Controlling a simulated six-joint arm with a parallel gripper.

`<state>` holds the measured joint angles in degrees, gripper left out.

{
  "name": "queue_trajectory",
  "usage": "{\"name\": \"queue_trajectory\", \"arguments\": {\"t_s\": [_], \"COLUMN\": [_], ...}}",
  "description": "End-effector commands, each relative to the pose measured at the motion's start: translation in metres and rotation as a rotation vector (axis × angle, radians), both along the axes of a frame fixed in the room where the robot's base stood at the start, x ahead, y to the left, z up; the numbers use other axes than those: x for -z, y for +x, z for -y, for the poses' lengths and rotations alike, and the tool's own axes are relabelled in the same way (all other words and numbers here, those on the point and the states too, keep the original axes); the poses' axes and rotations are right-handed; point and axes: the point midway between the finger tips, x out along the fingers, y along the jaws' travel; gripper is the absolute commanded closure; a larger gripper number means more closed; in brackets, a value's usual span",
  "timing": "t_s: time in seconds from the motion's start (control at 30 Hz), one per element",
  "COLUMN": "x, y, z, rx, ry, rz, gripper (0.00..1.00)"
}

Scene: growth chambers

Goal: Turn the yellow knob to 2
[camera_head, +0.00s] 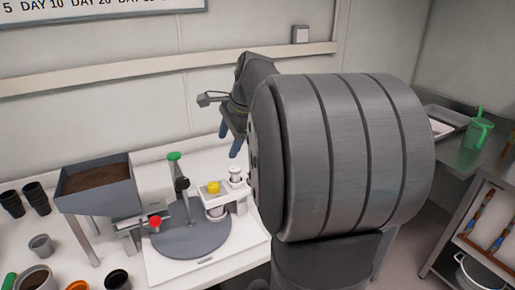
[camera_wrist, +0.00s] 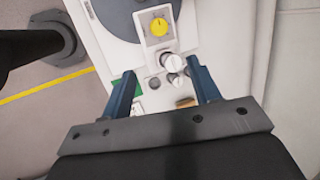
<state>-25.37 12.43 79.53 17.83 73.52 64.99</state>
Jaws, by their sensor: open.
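The yellow knob (camera_wrist: 159,26) sits on a white panel (camera_wrist: 170,42) of the device, beyond my fingertips in the wrist view. In the head view the yellow knob (camera_head: 213,187) stands on the device's white block, right of the grey round plate (camera_head: 190,238). Its scale and the number it points to are too small to read. My gripper (camera_wrist: 163,75) is open, with its two blue fingers apart and nothing between them at the knob. In the head view my gripper (camera_head: 230,138) is above and behind the knob, not touching it.
White round knobs (camera_wrist: 173,62) sit near the yellow one, between my fingertips in the wrist view. A red knob (camera_head: 155,223), a green-topped post (camera_head: 175,157) and a soil-filled tray (camera_head: 97,180) stand to the left. Pots and cups line the bench's left side.

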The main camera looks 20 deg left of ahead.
Motion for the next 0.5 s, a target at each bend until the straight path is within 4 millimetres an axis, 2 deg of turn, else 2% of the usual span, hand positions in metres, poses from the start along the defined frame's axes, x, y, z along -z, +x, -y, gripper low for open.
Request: {"name": "queue_trajectory", "arguments": {"t_s": [0.17, 0.4, 0.5], "x": [0.006, 0.012, 0.013], "y": [-0.013, -0.037, -0.043], "z": [-0.012, -0.037, -0.045], "rx": [-0.207, -0.743, -0.905], "ry": [-0.091, -0.335, -0.409], "rz": [0.115, 0.394, 0.471], "gripper": [0.43, 0.43, 0.43]}}
